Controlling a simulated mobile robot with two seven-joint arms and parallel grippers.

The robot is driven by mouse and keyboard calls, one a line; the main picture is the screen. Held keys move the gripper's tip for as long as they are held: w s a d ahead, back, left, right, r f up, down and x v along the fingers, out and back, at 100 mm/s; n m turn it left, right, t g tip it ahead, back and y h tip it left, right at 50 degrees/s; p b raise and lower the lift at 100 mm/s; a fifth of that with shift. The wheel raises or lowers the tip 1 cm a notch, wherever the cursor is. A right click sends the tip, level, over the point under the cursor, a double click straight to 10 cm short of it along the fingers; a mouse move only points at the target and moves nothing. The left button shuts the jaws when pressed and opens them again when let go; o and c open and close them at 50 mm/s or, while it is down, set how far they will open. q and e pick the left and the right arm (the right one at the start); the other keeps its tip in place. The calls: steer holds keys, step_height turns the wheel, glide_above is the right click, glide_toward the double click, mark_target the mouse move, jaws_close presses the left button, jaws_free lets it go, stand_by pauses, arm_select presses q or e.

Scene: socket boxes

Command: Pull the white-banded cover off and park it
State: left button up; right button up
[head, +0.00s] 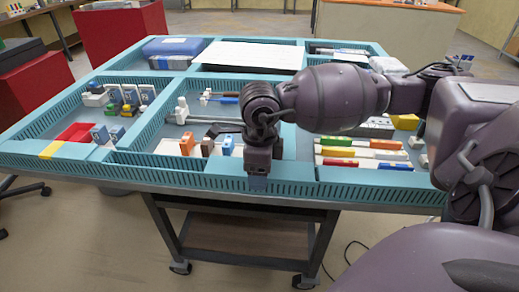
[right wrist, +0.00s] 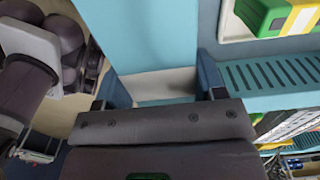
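A green piece with yellow and white bands (right wrist: 288,16) is cut off at the top right of the right wrist view, apart from the fingers. My left gripper is out of view.
Slotted teal walls (head: 110,168) divide the table. A middle compartment holds orange (head: 228,144), blue and brown pieces. Coloured pieces lie in rows at right (head: 341,163). My right arm hides part of the table.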

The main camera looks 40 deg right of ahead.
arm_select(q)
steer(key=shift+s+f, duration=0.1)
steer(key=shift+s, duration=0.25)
arm_select(e)
steer(key=c, duration=0.4)
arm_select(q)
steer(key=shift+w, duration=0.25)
arm_select(e)
steer(key=shift+r, duration=0.2)
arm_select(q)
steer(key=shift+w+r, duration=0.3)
arm_select(e)
steer(key=shift+r, duration=0.1)
steer(key=shift+r, duration=0.1)
steer(key=shift+r+p, duration=0.8)
steer(key=shift+r, duration=0.75)
steer(key=shift+r+p, duration=0.3)
steer(key=shift+r, duration=0.45)
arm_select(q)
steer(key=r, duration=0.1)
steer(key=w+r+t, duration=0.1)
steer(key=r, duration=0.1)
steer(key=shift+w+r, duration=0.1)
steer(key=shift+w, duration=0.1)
